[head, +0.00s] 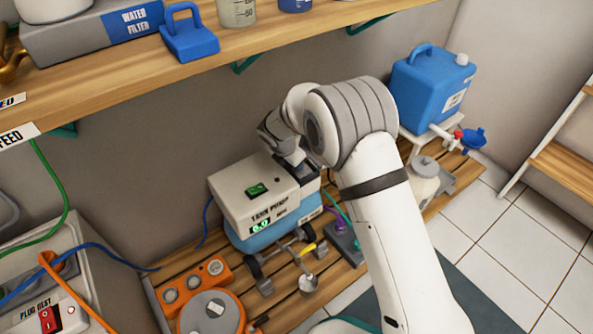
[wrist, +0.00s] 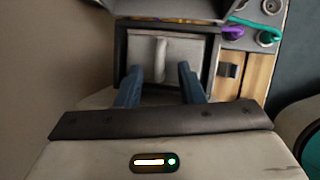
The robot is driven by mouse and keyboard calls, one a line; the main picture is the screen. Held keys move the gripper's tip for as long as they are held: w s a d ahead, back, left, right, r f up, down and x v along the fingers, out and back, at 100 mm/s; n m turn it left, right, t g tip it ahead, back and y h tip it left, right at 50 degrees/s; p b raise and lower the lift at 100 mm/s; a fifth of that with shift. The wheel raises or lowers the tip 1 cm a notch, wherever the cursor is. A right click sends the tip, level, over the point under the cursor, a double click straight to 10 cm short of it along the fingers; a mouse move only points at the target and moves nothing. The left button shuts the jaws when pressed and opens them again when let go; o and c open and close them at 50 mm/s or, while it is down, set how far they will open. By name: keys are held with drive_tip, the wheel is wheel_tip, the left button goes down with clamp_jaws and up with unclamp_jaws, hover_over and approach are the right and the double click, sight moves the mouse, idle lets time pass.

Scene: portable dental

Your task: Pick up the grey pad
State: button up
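In the wrist view, a light grey square pad (wrist: 187,50) with a raised upright handle (wrist: 160,58) lies inside a dark frame (wrist: 122,50). I take it to be the grey pad. My gripper (wrist: 160,72) is open, its two blue fingers pointing at the pad, one on each side of the handle's lower end. Nothing shows between the fingers, and I cannot tell how far they are above the pad. In the head view my arm covers the gripper and the pad, at the right end of the tank pump box (head: 240,185).
The tank pump stands on a slatted wooden bench (head: 185,262) against the wall. An overhead shelf (head: 110,70) runs above it. A blue jug (head: 425,85) stands to the right. A grey unit with a purple connector (wrist: 232,33) sits right of the frame.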

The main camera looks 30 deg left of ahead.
clamp_jaws()
drive_tip(key=shift+r, duration=0.15)
idle(0.4)
